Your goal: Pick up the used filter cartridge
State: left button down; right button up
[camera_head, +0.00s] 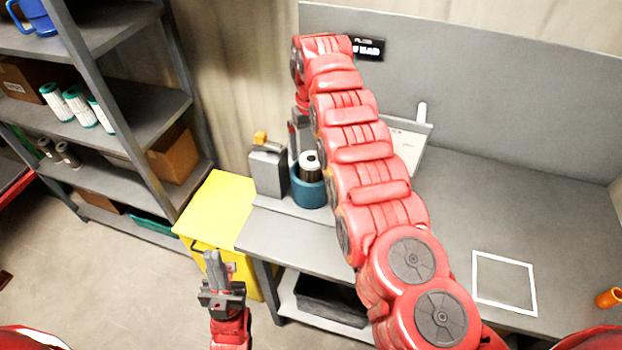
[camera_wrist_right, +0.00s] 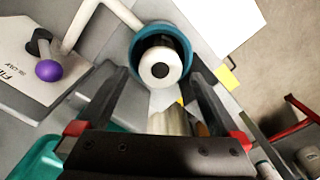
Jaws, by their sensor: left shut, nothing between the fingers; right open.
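The used filter cartridge (camera_head: 311,165) stands upright in a teal round housing (camera_head: 310,194) on the bench. Its white end cap with a dark centre hole faces up, and its pleated side looks dark. In the right wrist view the cartridge (camera_wrist_right: 160,67) sits inside the teal rim (camera_wrist_right: 175,32). My right gripper (camera_head: 294,138) is open and empty, above the housing; in the wrist view its fingers (camera_wrist_right: 160,80) lie on either side of the cartridge, apart from it. My left gripper (camera_head: 213,258) is shut and empty, low in front of the yellow cabinet.
A grey jug (camera_head: 268,170) with an orange cap stands left of the housing. A yellow cabinet (camera_head: 215,207) adjoins the bench. A white square outline (camera_head: 505,300) marks clear bench at right. A purple knob (camera_wrist_right: 48,70) shows in the wrist view.

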aim_at(312, 159)
jog(key=shift+w+f, duration=0.15)
jog(key=shift+f, duration=0.2)
jog(key=shift+f+p, duration=0.35)
jog(key=shift+p, duration=0.25)
jog(key=f, duration=0.1)
jog(key=f+p, duration=0.2)
jog(key=shift+s+f, duration=0.25)
jog(key=shift+f, duration=0.1)
jog(key=shift+w+f, duration=0.1)
jog(key=shift+f, duration=0.15)
jog(key=shift+c, duration=0.3)
jog(key=shift+w, duration=0.1)
grip_shut()
